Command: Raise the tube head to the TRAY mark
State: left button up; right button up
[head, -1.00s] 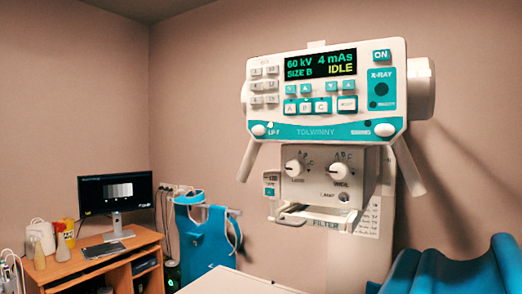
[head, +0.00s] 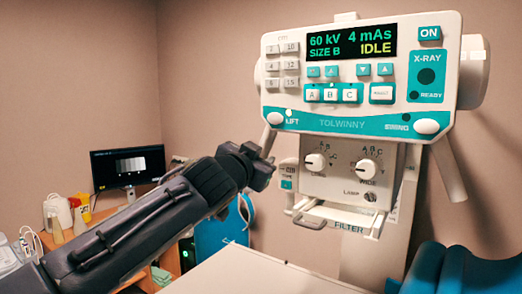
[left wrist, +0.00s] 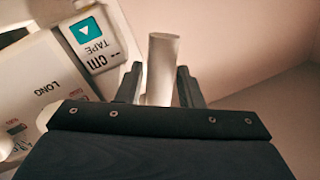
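The tube head (head: 360,75) is a white and teal control unit on a pale column at right in the head view. Its screen reads 60 kV, 4 mAs, SIZE B, IDLE. A pale handle hangs at each lower side. My left gripper (head: 267,163) is at the lower end of the left handle (head: 269,140). In the left wrist view, the fingers of my left gripper (left wrist: 158,88) stand apart, with the handle (left wrist: 162,62) between them in the picture. I cannot tell whether they touch it. I cannot make out a TRAY mark. My right gripper is out of view.
A small tape readout (left wrist: 92,40) shows dashes beside the handle. Below the tube head is a knob box (head: 345,172) with a filter slot. A pale table top (head: 255,272) lies in front. A desk with a monitor (head: 127,167) stands at left, a blue apron behind my arm.

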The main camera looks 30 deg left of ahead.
pick_arm(q)
jog(key=shift+w, duration=0.7)
